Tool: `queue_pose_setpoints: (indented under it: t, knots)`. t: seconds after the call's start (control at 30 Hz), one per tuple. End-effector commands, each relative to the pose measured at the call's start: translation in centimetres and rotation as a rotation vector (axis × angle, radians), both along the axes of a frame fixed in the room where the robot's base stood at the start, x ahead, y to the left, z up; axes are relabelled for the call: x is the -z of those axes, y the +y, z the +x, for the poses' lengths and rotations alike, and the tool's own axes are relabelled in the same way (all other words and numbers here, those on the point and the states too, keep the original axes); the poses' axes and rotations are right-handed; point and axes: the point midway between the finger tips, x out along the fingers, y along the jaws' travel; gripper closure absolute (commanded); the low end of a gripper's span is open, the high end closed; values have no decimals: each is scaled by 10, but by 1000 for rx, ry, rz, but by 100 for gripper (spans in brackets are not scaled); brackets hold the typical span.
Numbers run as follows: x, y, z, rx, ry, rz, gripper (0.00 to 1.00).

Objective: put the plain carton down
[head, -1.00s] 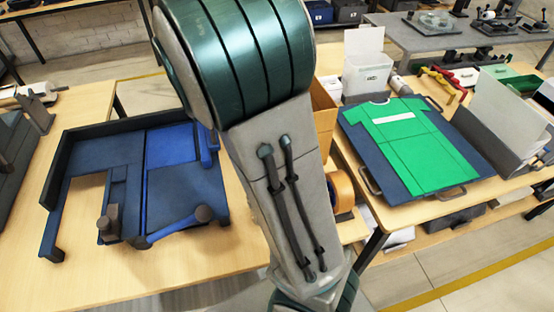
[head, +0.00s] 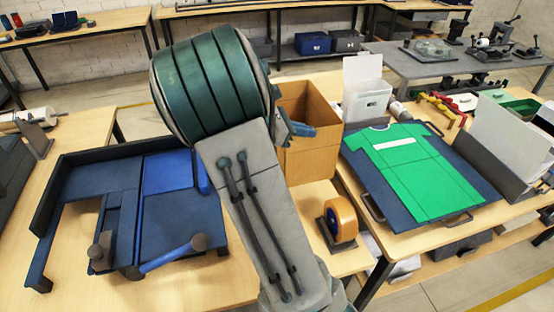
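A plain brown open carton (head: 312,150) shows in the head view, just right of my arm, at the back of the wooden table. Its left side is hidden behind my arm. A blue-grey part (head: 318,130) shows at the carton's opening; I cannot tell whether it is my gripper or something in the carton. My gripper's fingers cannot be made out. I cannot tell whether the carton is held or rests on the table.
A blue folding fixture (head: 180,215) lies on the left table (head: 60,285). An orange tape roll (head: 341,219) stands in front of the carton. A green shirt (head: 415,165) lies on a dark board (head: 365,185) at the right. White boxes (head: 365,95) stand behind it. Bare tabletop shows around the fixture.

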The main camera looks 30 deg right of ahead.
Motion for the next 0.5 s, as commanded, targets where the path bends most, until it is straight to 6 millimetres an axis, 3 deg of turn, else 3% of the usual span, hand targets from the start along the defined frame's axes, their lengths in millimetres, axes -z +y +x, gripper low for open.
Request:
queue_pose_setpoints:
  t: [0.3,0.5]
  knots:
    - [34,37,46,0,1,-3,100]
    - [47,51,62,3,-1,-1,100]
